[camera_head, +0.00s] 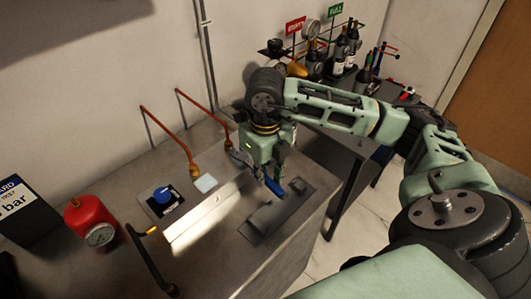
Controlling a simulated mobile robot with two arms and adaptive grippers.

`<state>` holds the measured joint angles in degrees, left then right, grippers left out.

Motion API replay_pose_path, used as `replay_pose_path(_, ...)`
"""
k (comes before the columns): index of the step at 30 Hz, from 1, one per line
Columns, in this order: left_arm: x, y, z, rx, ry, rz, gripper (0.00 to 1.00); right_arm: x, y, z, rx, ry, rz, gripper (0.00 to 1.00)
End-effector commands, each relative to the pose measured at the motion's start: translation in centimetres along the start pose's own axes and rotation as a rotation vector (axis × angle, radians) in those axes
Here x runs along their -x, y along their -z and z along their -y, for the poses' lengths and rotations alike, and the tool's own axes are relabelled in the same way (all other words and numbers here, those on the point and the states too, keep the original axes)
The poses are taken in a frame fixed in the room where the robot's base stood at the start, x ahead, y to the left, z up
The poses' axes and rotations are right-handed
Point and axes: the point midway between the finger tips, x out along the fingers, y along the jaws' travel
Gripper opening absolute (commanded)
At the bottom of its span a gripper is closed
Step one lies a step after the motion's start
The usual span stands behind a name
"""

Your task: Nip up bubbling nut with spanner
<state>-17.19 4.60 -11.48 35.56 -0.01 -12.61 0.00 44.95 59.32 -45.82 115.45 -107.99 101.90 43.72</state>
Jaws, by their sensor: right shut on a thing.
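Two copper pipes come down the wall to brass nuts on the bench, one nut on the left (194,170) and one on the right (229,146), partly beside my arm. No bubbles can be made out at either nut. My right gripper (272,182) points down over the bench, right of the nuts, and is shut on a blue-handled tool, apparently the spanner (298,186). The tool's far end is hidden by the fingers or too small to tell. It is at the back end of a dark tray (257,234). My left gripper is not in view.
A red vessel with a gauge (87,217) and a sign (22,208) stand left. A side table (338,137) behind my arm holds bottles and gauges.

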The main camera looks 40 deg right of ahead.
Motion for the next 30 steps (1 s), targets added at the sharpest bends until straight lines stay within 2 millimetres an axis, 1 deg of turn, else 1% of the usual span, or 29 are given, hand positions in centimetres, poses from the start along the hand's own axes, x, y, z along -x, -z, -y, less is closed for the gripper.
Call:
replay_pose_path(11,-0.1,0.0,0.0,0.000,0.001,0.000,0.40,0.0,-0.1,0.0,0.000,0.000,0.001,0.00)
replay_pose_path(25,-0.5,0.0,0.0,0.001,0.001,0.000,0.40,0.0,-1.9,0.0,0.000,-0.001,0.001,0.00)
replay_pose_path(30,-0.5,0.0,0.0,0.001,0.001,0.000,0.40,0.0,-2.3,0.0,0.000,0.000,0.000,0.00)
